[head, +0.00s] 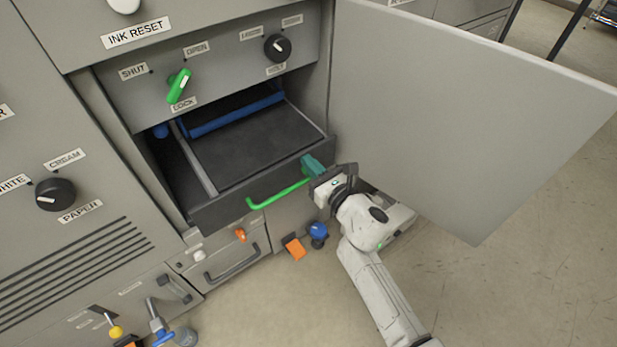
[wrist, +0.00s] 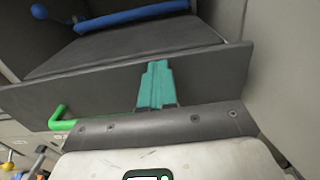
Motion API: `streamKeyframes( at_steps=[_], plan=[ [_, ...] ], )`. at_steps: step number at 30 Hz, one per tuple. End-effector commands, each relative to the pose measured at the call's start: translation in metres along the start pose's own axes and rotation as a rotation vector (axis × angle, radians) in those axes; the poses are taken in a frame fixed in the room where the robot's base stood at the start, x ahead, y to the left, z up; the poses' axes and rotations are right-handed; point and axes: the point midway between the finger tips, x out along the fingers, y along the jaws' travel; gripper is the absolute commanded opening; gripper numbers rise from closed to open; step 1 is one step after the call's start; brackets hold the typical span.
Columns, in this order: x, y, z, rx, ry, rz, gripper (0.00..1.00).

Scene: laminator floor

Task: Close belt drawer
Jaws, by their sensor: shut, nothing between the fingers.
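The belt drawer (head: 260,150) is pulled out of the grey machine, with a dark belt deck and a blue roller (head: 235,114) at its back. A green bar handle (head: 275,196) runs along its front. My gripper (head: 313,165), with teal fingers, is shut and empty at the right end of the drawer front. In the wrist view the shut fingers (wrist: 157,84) lie in front of the drawer's front panel (wrist: 90,92), right of the green handle (wrist: 62,122). I cannot tell whether they touch the panel.
A large grey door (head: 460,110) stands open to the right of the drawer, close to my arm. A green lock knob (head: 178,85) and a black knob (head: 277,47) sit on the panel above. A blue knob (head: 318,232) and an orange tab (head: 295,248) are below. The floor in front is clear.

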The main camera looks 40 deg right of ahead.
Motion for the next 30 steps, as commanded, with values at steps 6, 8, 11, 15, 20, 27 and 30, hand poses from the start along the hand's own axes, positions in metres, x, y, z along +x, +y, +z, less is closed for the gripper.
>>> streamKeyframes(
  at_steps=[6, 8, 11, 15, 20, 27, 30],
  plan=[
    [0.061, -0.003, -0.004, -0.004, -0.005, 0.004, 0.0],
    [0.076, -0.004, -0.004, -0.002, -0.004, 0.003, 0.0],
    [0.098, -0.003, -0.004, -0.002, -0.004, 0.003, 0.0],
    [0.12, -0.003, -0.004, -0.002, -0.002, 0.003, 0.0],
    [0.133, -0.003, -0.002, -0.001, -0.001, 0.003, 0.0],
    [0.139, -0.003, 0.001, -0.001, -0.001, 0.001, 0.0],
    [0.139, -0.003, 0.0, -0.001, 0.0, 0.001, 0.0]
  ],
)
